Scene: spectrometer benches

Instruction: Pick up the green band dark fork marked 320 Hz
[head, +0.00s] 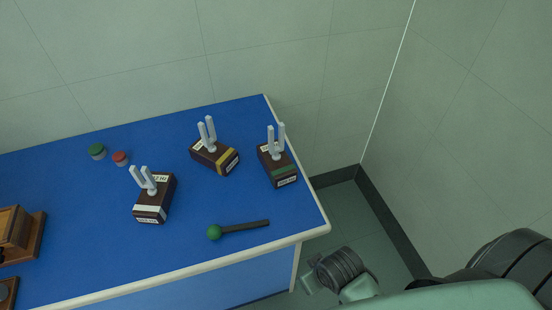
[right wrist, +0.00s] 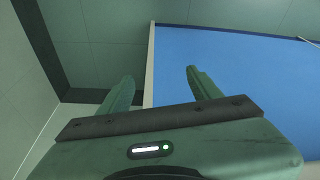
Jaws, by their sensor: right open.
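The green band dark fork (head: 277,168) stands upright at the right end of the blue table in the head view. It has a dark box, a green band, a small white label and two pale prongs. The label is too small to read. My right gripper (right wrist: 160,88) is open and empty in the right wrist view, its fingers on either side of the table's pale edge. No fork shows in that view. My left gripper is not in view.
A yellow band fork (head: 213,156) stands just left of the green one, and a white band fork (head: 153,201) farther left. A green-headed mallet (head: 239,229) lies in front. Green (head: 97,151) and red (head: 120,158) knobs sit behind. Walls close in beyond the blue table (head: 80,240).

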